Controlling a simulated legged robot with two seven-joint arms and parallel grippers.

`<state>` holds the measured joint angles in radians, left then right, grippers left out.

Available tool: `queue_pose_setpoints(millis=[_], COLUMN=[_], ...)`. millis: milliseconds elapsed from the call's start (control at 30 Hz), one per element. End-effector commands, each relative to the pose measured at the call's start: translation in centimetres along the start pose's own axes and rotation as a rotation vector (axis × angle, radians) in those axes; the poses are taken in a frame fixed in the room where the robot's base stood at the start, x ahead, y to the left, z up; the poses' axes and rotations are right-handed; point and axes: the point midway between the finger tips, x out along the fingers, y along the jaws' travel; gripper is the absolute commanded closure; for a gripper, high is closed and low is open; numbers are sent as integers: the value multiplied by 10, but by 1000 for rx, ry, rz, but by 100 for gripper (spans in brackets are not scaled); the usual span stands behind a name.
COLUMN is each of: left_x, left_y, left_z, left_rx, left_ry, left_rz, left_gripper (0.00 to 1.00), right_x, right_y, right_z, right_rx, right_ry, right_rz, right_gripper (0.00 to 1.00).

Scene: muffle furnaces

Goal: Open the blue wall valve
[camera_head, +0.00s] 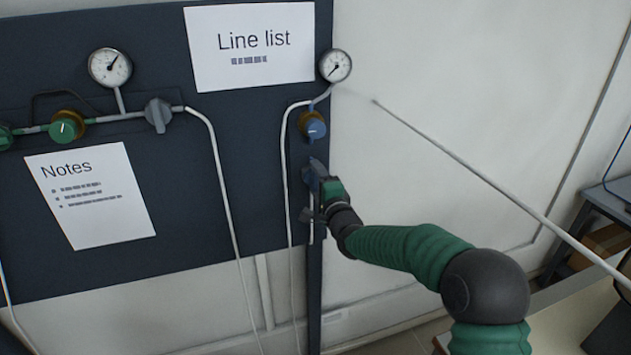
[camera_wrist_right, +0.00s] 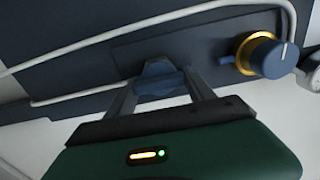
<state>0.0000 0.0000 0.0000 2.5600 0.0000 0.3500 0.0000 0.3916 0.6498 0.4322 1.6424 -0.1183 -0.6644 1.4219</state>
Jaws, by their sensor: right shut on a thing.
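The blue wall valve (camera_head: 318,166) is mounted near the right edge of the dark wall panel, below a blue knob with a brass ring (camera_head: 314,127). My right gripper (camera_head: 316,188) reaches it from the lower right and covers much of it in the head view. In the right wrist view, the two fingers of the right gripper (camera_wrist_right: 160,85) stand on either side of the blue valve handle (camera_wrist_right: 160,77) and are shut on it. The valve's exact turn angle is hard to tell. My left gripper is not in view.
A round gauge (camera_head: 335,66) sits above the blue knob. A white tube (camera_head: 285,180) runs down left of the valve. Further left are a grey valve (camera_head: 158,114), a green knob (camera_head: 66,127) and another gauge (camera_head: 110,67). A thin pale rod (camera_head: 490,185) slants across the right.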

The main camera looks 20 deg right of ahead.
Motion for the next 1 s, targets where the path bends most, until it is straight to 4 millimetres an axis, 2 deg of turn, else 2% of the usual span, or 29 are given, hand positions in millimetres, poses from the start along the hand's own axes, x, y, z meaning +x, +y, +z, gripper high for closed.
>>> queue_pose_setpoints(millis=[267, 300, 433, 767, 867, 1000], left_x=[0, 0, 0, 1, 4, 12], left_y=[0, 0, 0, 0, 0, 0], left_z=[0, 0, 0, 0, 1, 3], left_rx=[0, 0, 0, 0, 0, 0], left_ry=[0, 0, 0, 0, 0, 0], left_rz=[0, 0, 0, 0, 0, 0], left_gripper=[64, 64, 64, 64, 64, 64], right_x=[-1, -1, 0, -3, -14, -50], right_y=[6, 6, 5, 3, 3, 4], right_z=[-2, -2, -2, 0, -1, -2], right_rx=[4, 4, 3, 1, 0, -2], right_ry=[3, 3, 2, 1, 2, 2], right_rz=[11, 11, 9, 5, 5, 4], right_gripper=[79, 33, 16, 16, 16, 16])
